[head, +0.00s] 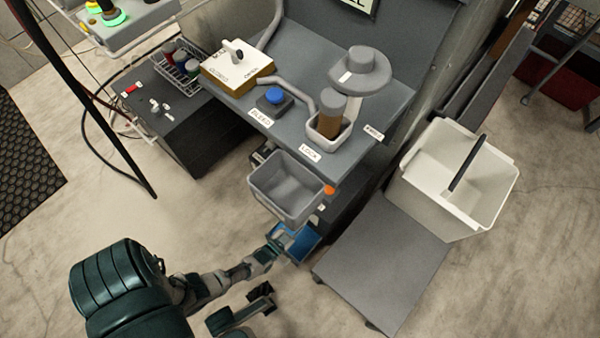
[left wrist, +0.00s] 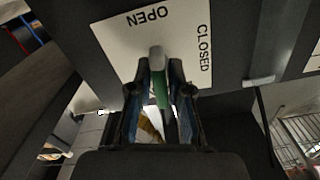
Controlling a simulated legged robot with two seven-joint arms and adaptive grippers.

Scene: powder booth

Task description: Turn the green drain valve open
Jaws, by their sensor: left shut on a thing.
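In the left wrist view the green drain valve handle (left wrist: 161,91) sits between the fingers of my left gripper (left wrist: 160,100), which is shut on it. The handle's pale grey end (left wrist: 155,60) reaches in front of a white plate (left wrist: 120,45). The plate reads OPEN at the top and CLOSED down its right side. The handle's end lies below the word OPEN and left of CLOSED. In the head view my left gripper (head: 272,249) is low, just under the grey bin; the valve is hidden there.
The grey bin (head: 287,187) hangs above my left gripper. A blue tray (head: 304,241) is beside it. A grey platform (head: 380,262) and a white tub (head: 425,165) stand to the right. The bench (head: 300,135) overhangs behind. Open floor lies left.

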